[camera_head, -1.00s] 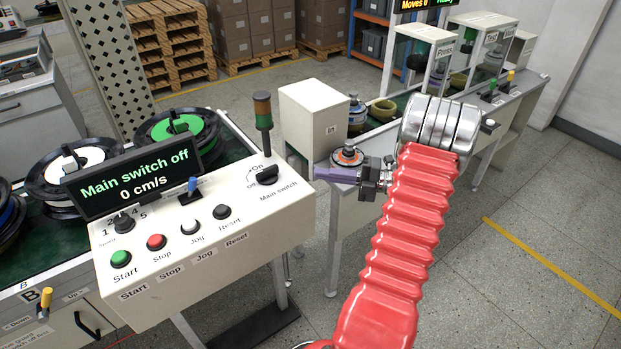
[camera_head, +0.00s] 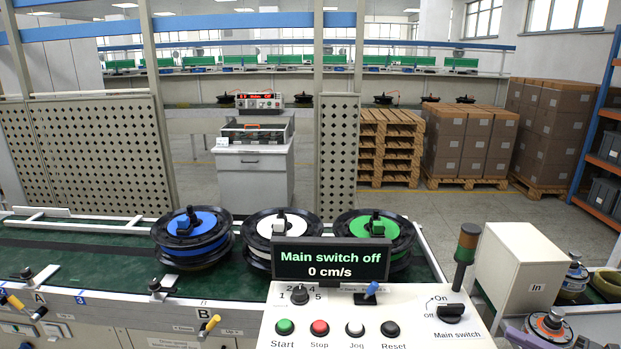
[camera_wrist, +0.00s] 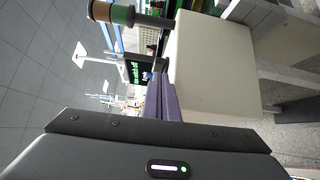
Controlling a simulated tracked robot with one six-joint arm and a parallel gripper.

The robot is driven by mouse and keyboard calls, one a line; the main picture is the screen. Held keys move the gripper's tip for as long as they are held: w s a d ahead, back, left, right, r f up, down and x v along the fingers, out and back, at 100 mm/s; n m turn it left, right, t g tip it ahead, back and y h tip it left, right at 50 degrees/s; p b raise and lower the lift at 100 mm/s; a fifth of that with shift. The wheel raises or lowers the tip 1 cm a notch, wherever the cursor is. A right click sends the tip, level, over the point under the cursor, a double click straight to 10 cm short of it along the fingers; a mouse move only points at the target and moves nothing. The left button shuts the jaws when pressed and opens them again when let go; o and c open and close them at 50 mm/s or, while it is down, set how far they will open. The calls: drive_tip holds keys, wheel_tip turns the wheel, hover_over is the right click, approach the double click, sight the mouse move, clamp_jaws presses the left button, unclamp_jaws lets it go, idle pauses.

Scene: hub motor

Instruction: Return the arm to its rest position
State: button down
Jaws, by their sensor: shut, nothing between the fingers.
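My gripper (camera_head: 508,332) shows at the lower right edge of the head view, with only its purple fingers partly in frame. In the wrist view its purple fingers (camera_wrist: 161,100) are together, with nothing between them. The rest of my arm is outside the head view. A round part with an orange ring (camera_head: 549,323) sits just beside the fingers in the head view; I cannot tell whether they touch.
The control panel (camera_head: 420,304) stands in front, its display (camera_head: 331,262) reading "Main switch off, 0 cm/s". A stack light (camera_head: 466,243) and a white box marked "In" (camera_head: 512,262) rise near my gripper. Blue, white and green hub motors (camera_head: 193,232) sit on the conveyor.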

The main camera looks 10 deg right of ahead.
drive_tip(key=w+a+r+n+g, duration=0.1)
drive_tip(key=a+n, duration=0.1)
drive_tip(key=a, duration=0.2)
drive_tip(key=w+a+r+n+g+y, duration=0.1)
drive_tip(key=a+n+g, duration=0.1)
drive_tip(key=a+n, duration=0.1)
drive_tip(key=w+a+r+n+g, duration=0.1)
drive_tip(key=a+r+n+g, duration=0.1)
drive_tip(key=a, duration=0.3)
drive_tip(key=shift+w+n, duration=0.15)
drive_tip(key=shift+n, duration=0.35)
drive_tip(key=s+a+r+n+g+h, duration=0.2)
drive_tip(key=s+a+n+g, duration=0.15)
drive_tip(key=a+n, duration=0.6)
drive_tip(key=s+a+r+n+g+h, duration=0.2)
drive_tip(key=a+n+g, duration=0.2)
drive_tip(key=a+n, duration=0.55)
drive_tip(key=s+a+r+n+t+h, duration=0.3)
drive_tip(key=s+a+n+h, duration=0.4)
drive_tip(key=n, duration=1.2)
drive_tip(key=shift+s+a+r+n+t, duration=0.35)
drive_tip(key=shift+s+a+r, duration=0.5)
drive_tip(key=shift+s, duration=0.2)
